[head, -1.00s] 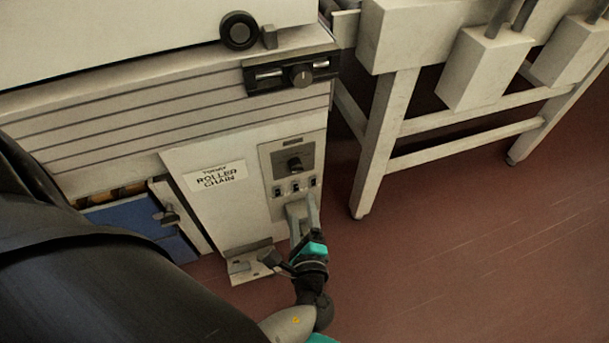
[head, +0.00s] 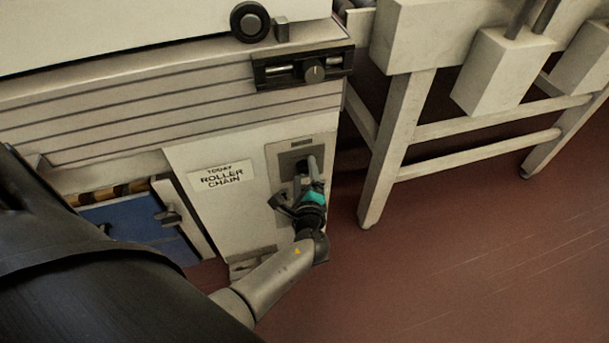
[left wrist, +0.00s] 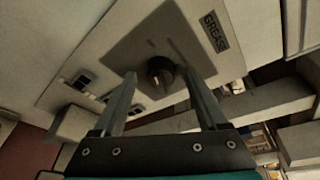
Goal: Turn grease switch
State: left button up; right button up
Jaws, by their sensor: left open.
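The grease switch is a dark round knob on a grey plate; it shows in the left wrist view (left wrist: 160,73), beside a label reading GREASE (left wrist: 214,32). My left gripper (left wrist: 160,95) is open, with its two fingers on either side of the knob in that view. I cannot tell whether they touch it. In the head view my left gripper (head: 306,172) is at the control panel (head: 328,146) on the machine's front and covers most of the knob. My right gripper is not in view.
A sign reading ROLLER CHAIN (head: 221,174) is left of the panel. A pale frame leg (head: 392,150) stands at right. The red floor (head: 460,260) is clear.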

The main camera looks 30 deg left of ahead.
pick_arm(q)
jog(key=shift+c, duration=0.2)
grip_shut()
dwell(0.5)
